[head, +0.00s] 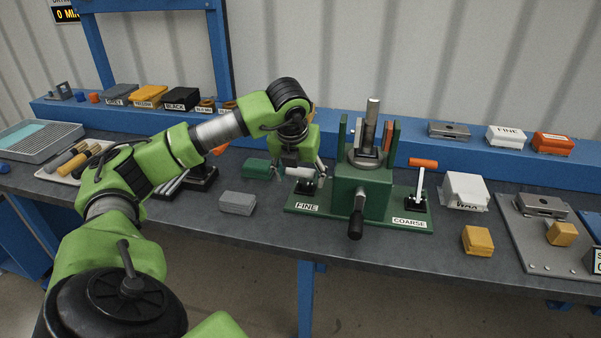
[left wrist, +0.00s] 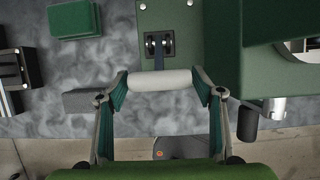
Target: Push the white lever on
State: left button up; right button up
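The white lever (head: 302,172) stands on the FINE side of the green fixture (head: 362,190). Its white cylindrical handle (left wrist: 160,80) lies crosswise in the left wrist view, on a dark stem from a black bracket. My left gripper (head: 300,170) is at this handle. In the left wrist view its fingers (left wrist: 161,88) are spread wide, one by each end of the handle; I cannot tell whether they touch it. The lever's base is partly hidden by the gripper in the head view. My right gripper is not in view.
An orange-handled lever (head: 423,163) stands on the COARSE side. A black-gripped handle (head: 356,222) juts from the fixture's front. A grey block (head: 238,203) and a green block (head: 256,168) lie left of the fixture. A white box (head: 464,192) and a yellow block (head: 477,241) are right.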

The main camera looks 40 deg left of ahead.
pick_arm(q)
jog(key=shift+w+r, duration=0.1)
jog(key=shift+r, duration=0.05)
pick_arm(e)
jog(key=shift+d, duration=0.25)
pick_arm(q)
jog(key=shift+r, duration=0.1)
jog(key=v, duration=1.1)
jog(key=shift+r, duration=0.35)
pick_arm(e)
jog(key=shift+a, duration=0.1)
pick_arm(q)
jog(key=shift+d, duration=0.1)
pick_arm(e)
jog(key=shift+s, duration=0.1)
